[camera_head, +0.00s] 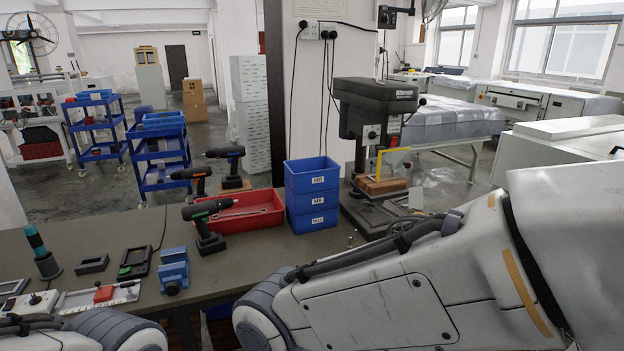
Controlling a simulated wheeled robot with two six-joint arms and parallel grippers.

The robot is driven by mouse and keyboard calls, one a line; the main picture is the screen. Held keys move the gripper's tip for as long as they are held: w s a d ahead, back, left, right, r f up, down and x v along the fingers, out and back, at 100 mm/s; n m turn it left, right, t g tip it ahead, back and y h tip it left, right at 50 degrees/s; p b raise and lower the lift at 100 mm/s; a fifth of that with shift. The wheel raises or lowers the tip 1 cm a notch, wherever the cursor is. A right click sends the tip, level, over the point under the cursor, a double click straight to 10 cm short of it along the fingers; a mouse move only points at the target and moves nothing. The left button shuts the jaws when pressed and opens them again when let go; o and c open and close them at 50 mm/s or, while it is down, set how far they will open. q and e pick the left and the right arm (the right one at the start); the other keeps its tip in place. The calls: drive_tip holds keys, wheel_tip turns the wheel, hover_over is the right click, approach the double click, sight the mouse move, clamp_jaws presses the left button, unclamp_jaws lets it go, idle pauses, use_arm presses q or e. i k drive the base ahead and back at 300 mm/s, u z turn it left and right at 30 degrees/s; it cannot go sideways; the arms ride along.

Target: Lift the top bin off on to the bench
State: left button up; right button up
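A stack of three blue bins stands on the bench (240,262) between a red tray and a drill press. The top bin (312,182) has a white label and its open top faces up. The middle bin (312,203) and the bottom bin (312,222) sit directly beneath it, also labelled. My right arm covers the lower right of the view and ends before the stack; its gripper is out of view. Part of my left arm shows at the lower left; its gripper is out of view as well.
A red tray (252,212) with cordless drills (207,226) beside it is left of the stack. A drill press (372,110) stands close on the right. A blue vise (173,270) and small tools lie front left. Some bare bench lies in front of the stack.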

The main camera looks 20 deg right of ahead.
sight(318, 174)
drive_tip(key=u, duration=0.25)
drive_tip(key=i, duration=1.8)
drive_tip(key=z, duration=0.5)
